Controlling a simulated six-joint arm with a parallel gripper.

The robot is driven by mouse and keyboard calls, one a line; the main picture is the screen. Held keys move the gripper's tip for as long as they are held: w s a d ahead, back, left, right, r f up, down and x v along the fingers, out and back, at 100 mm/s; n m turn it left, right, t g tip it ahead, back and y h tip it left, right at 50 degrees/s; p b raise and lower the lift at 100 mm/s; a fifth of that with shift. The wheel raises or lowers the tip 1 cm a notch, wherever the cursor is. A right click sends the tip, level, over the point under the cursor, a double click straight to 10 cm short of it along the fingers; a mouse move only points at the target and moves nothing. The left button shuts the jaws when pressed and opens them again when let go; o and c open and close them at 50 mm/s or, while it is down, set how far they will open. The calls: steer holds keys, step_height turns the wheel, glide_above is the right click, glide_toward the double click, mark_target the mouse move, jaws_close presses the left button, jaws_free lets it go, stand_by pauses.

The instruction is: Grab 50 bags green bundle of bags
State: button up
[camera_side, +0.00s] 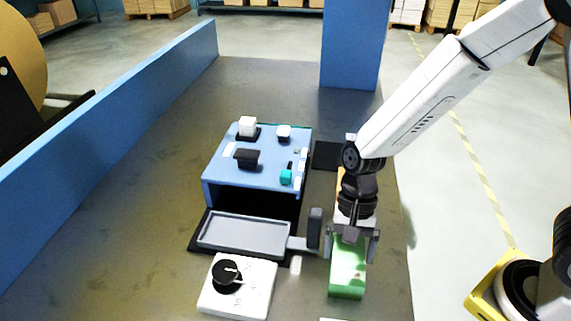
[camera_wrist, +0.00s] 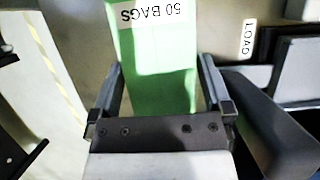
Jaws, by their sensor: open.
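The green bundle of bags (camera_side: 347,280) lies on the dark table near its right edge. In the wrist view the bundle (camera_wrist: 155,50) carries a white label reading "50 BAGS", seen upside down. My gripper (camera_side: 352,258) is over the near bundle in the side view, pointing down. In the wrist view its two fingers (camera_wrist: 161,85) are open, one on each side of the green bundle. I cannot tell whether either finger touches it.
A blue machine (camera_side: 225,170) with a grey tray (camera_side: 245,235) and black handle (camera_side: 315,228) stands close left of my gripper. A white dial box (camera_side: 250,285) is in front. A strip of orange (camera_side: 340,176) shows behind my wrist. A blue post (camera_side: 350,50) rises behind.

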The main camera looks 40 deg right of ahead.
mark_target(349, 249)
steer(key=c, duration=1.3)
steer(key=shift+r, duration=0.15)
steer(key=shift+r, duration=4.9)
steer(key=shift+r, duration=0.1)
